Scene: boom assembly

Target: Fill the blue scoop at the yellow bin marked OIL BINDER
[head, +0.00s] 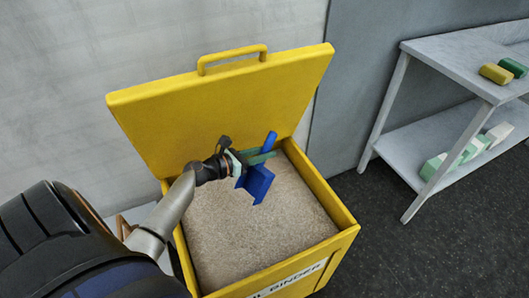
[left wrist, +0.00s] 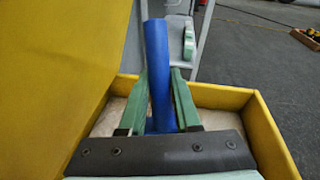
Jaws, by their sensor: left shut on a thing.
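The yellow bin (head: 348,232) stands with its lid (head: 225,105) raised and is filled with beige granules (head: 235,235). Its front label is partly cut off, with "BINDER" readable. My left gripper (head: 262,157) reaches over the bin and is shut on the blue scoop's handle. The blue scoop (head: 257,184) is over the granules, its handle pointing up and tilted. I see no granules in the visible part of the scoop. I cannot tell whether it touches the granules. In the left wrist view the blue handle (left wrist: 160,70) stands between the green fingers. My right gripper is out of view.
A grey shelf table (head: 440,62) stands at the right, with yellow and green pieces (head: 495,74) on top and pale green and white blocks (head: 470,150) below. A grey wall is behind the bin. Dark floor (head: 400,255) lies clear between bin and table.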

